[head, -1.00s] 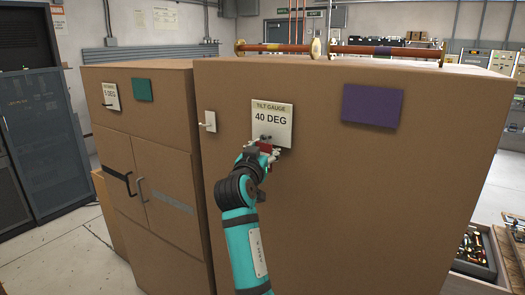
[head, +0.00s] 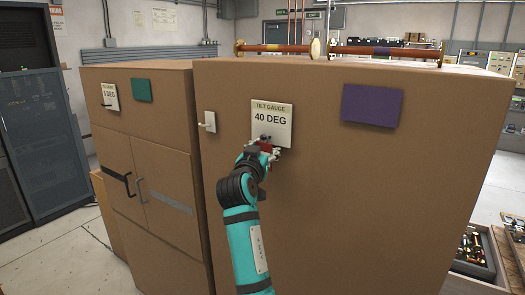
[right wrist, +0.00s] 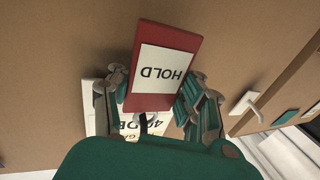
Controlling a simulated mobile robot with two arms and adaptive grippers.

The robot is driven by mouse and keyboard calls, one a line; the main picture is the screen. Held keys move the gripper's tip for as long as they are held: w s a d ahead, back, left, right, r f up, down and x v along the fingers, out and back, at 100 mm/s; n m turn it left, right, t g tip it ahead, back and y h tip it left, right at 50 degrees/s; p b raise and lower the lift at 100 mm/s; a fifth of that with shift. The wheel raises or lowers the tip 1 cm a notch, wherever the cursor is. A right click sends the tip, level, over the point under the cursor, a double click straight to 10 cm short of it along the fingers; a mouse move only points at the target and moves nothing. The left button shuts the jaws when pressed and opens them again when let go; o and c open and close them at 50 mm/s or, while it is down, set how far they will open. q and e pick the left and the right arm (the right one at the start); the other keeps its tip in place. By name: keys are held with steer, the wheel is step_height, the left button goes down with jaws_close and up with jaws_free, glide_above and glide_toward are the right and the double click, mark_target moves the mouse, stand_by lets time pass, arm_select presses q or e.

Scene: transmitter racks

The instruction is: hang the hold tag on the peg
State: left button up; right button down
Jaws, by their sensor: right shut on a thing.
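The hold tag (right wrist: 165,72) is a red plate with a white label reading HOLD, upside down in the right wrist view. My right gripper (right wrist: 153,88) is shut on it, with a finger on each side. In the head view, the tag (head: 265,147) shows as a small red patch between the fingers of my right gripper (head: 263,152). It is at the lower part of the white TILT GAUGE 40 DEG plate (head: 271,113). A small dark peg-like piece (head: 265,138) shows just above the tag; whether the tag is around it I cannot tell. My left gripper is out of view.
The plate is on a large brown cabinet (head: 350,200). A white lever (head: 210,121) sticks out to its left and a purple panel (head: 372,106) is to its right. A second brown cabinet (head: 150,185) stands at left, with a 5 DEG plate (head: 110,96) and door handles.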

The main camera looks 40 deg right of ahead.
steer(key=shift+s+d, duration=0.1)
steer(key=shift+d, duration=0.1)
steer(key=c, duration=1.5)
jaws_free()
steer(key=o, duration=0.8)
steer(key=shift+s+d, duration=0.1)
steer(key=shift+d, duration=0.2)
steer(key=shift+o, duration=0.2)
steer(key=shift+a+f, duration=0.1)
steer(key=shift+a, duration=0.05)
